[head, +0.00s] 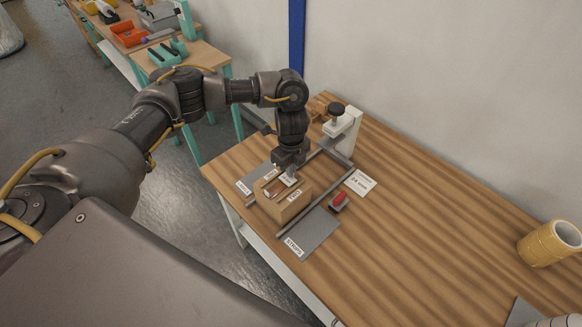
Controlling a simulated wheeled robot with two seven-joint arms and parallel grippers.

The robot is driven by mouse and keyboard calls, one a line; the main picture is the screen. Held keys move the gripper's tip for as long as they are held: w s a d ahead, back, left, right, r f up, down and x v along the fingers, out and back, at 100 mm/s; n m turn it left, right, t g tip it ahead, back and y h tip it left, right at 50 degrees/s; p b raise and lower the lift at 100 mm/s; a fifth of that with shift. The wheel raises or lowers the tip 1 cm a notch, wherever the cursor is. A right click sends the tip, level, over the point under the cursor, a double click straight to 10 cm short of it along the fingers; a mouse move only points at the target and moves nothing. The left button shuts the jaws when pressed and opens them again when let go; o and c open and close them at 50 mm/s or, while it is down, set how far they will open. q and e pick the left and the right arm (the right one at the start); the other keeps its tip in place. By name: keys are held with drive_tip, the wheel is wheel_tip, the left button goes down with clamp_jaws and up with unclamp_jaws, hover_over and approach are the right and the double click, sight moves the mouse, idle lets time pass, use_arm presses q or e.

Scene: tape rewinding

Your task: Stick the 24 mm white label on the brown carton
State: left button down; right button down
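The brown carton (290,209) stands near the table's left edge, with small white markings on it. My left gripper (287,177) points down right over the carton's top. A small white piece shows at its fingertips; I cannot tell whether it is held or lies on the carton, or whether the fingers are shut. A white card (360,182) with dark print, seemingly reading 24 mm, lies flat on the table to the right of the carton. My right gripper is not in view.
A grey mat with a white tag (314,232) lies in front of the carton. A small red-topped block (339,200) sits to its right. A white stand with a dark knob (343,130) is behind. The table's middle is clear.

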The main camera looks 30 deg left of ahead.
use_arm(q)
drive_tip(key=c, duration=2.1)
unclamp_jaws()
drive_tip(key=o, duration=0.7)
wheel_tip(320, 180, up, 7)
drive_tip(key=p, duration=0.7)
drive_tip(key=shift+f, duration=0.1)
